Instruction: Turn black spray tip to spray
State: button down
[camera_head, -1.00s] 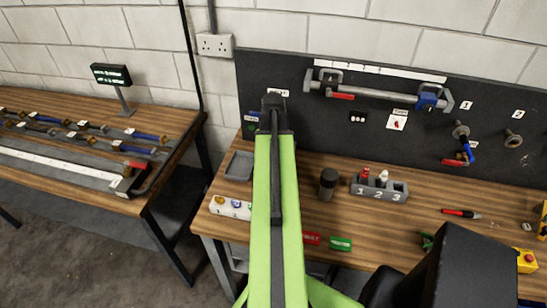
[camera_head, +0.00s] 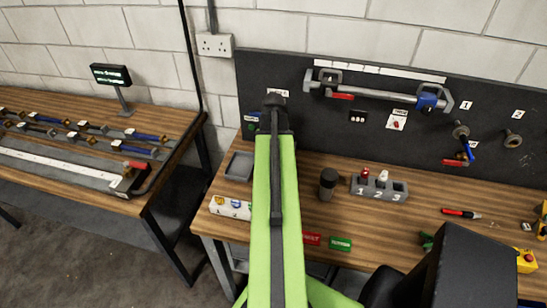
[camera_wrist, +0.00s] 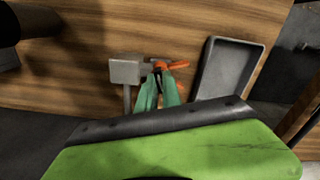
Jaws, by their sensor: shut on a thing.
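In the wrist view, my gripper (camera_wrist: 160,76) has two teal fingers that close together just below a small dark piece (camera_wrist: 155,61), which looks like the black spray tip. It is small and partly covered, so its turn angle is unclear. An orange part (camera_wrist: 179,64) sticks out to the right beside it. A grey block (camera_wrist: 125,70) with a rod below it stands just left of the fingers. In the head view my green arm hides the gripper and the tip.
A grey tray (camera_head: 231,177) lies at the bench's left end. A dark cylinder (camera_head: 328,184) stands right of my arm. A grey holder (camera_head: 402,196) marked 1, 2, 3 has a red piece (camera_head: 365,173) and a white piece (camera_head: 382,176). The dark tool board (camera_head: 300,125) rises behind.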

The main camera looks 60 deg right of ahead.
jog(key=m, duration=0.5)
jog(key=shift+m, duration=0.4)
jog(key=m, duration=0.5)
jog(key=shift+s, duration=0.1)
jog(key=m, duration=1.1)
jog(key=shift+f, duration=0.1)
jog(key=c, duration=1.5)
grip_release()
jog(key=shift+o, duration=0.2)
jog(key=o, duration=0.6)
